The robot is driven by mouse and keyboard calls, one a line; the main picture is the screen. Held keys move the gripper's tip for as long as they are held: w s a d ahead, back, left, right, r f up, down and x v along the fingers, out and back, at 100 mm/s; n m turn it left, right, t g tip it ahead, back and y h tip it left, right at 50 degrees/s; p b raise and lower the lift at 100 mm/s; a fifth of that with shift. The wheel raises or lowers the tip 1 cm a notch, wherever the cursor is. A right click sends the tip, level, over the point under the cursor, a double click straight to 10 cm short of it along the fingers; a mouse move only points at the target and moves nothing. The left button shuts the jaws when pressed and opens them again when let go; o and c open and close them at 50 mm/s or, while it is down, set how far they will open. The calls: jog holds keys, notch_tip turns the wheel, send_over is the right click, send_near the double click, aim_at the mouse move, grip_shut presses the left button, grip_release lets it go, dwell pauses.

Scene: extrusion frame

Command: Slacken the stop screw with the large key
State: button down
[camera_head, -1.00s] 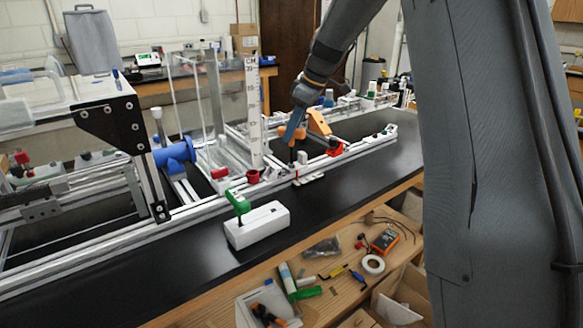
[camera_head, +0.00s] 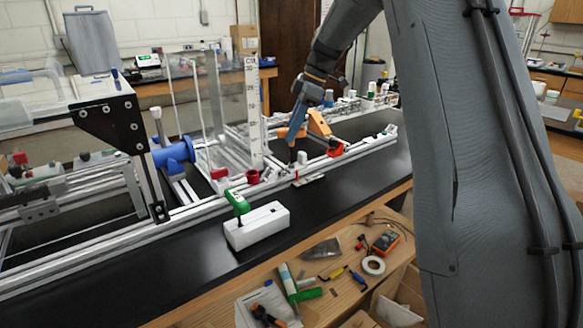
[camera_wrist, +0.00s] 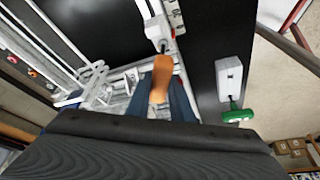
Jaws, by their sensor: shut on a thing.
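My gripper (camera_head: 296,124) has blue fingers and is shut on an orange-handled key (camera_head: 288,134), over the rail of the extrusion frame (camera_head: 190,214). In the wrist view the orange handle (camera_wrist: 161,80) lies between the blue fingers (camera_wrist: 171,102). The key's shaft points down towards a small fitting on the rail; its tip and the stop screw are too small or hidden to make out. A green-handled key (camera_head: 237,202) stands upright in a white block (camera_head: 257,226) on the black bench top. Both also show in the wrist view, the green handle (camera_wrist: 238,116) and the block (camera_wrist: 229,76).
An orange bracket (camera_head: 318,122) and a red part (camera_head: 335,148) stand close right of my gripper. A clear upright panel and a white scale (camera_head: 252,105) rise to its left. A lower wooden shelf holds loose tools.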

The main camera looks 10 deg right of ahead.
dwell(0.3)
jog(key=n+g, duration=0.1)
jog(key=n, duration=0.2)
dwell(0.4)
jog(key=shift+m+t+p, duration=0.3)
jog(key=shift+m, duration=0.8)
jog(key=shift+r, duration=0.1)
jog(key=shift+r+p, duration=0.85)
jog(key=shift+r, duration=0.65)
